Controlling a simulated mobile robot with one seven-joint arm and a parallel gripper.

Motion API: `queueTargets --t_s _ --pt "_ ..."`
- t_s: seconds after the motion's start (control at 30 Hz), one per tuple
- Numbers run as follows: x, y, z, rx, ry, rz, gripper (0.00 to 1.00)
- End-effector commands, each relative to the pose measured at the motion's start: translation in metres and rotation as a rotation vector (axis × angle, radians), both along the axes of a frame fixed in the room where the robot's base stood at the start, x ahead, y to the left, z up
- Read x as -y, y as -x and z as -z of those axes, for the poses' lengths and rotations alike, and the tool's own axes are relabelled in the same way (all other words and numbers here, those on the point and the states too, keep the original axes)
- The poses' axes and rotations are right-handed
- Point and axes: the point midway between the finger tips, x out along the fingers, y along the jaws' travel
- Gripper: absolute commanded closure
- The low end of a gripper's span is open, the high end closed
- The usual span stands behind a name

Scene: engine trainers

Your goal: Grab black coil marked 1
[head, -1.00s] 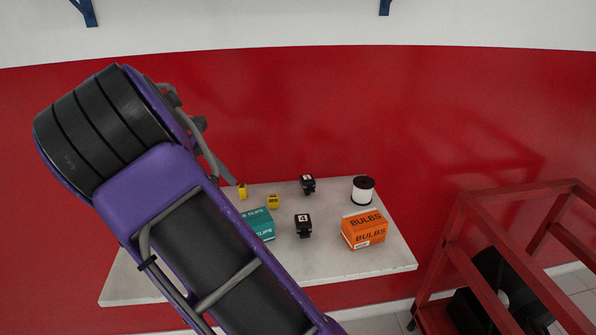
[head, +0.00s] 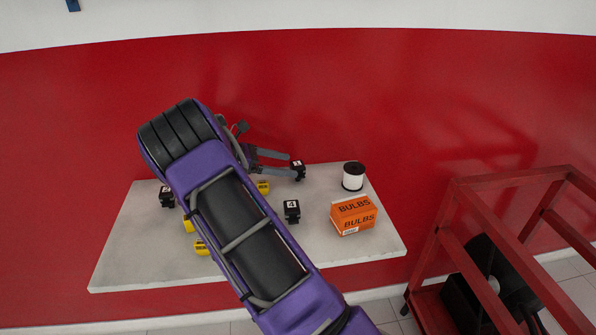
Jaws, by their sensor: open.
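Several black coils stand on the grey table. One black coil (head: 299,171) is at the back, beside the fingertips of my gripper (head: 291,164); its white label is too small to read surely. A black coil marked 4 (head: 292,211) stands nearer the front. Another black coil (head: 167,197) stands at the left, its mark unclear. My gripper is open, reaching from the left with its fingers pointing at the back coil. I cannot tell whether that coil is between the fingers or just beyond them. My arm hides part of the table.
On the table (head: 125,260) are an orange BULBS box (head: 353,215), a white spool with a black top (head: 353,177) and yellow pieces (head: 263,187). A red wall stands behind. A red metal frame (head: 447,215) stands at the right. The table's front left is clear.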

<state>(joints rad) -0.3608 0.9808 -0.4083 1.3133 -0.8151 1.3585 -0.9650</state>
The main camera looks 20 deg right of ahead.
Motion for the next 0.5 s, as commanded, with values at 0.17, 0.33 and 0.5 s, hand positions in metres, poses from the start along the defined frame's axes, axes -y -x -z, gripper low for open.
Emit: queueTargets --t_s 0.17,0.33,0.5 --pt "0.018 0.003 0.007 0.0 -0.001 0.0 0.1" --pt "0.025 0.004 0.009 0.001 -0.001 0.001 0.1" --pt "0.048 0.007 0.015 0.001 0.0 0.004 0.1"
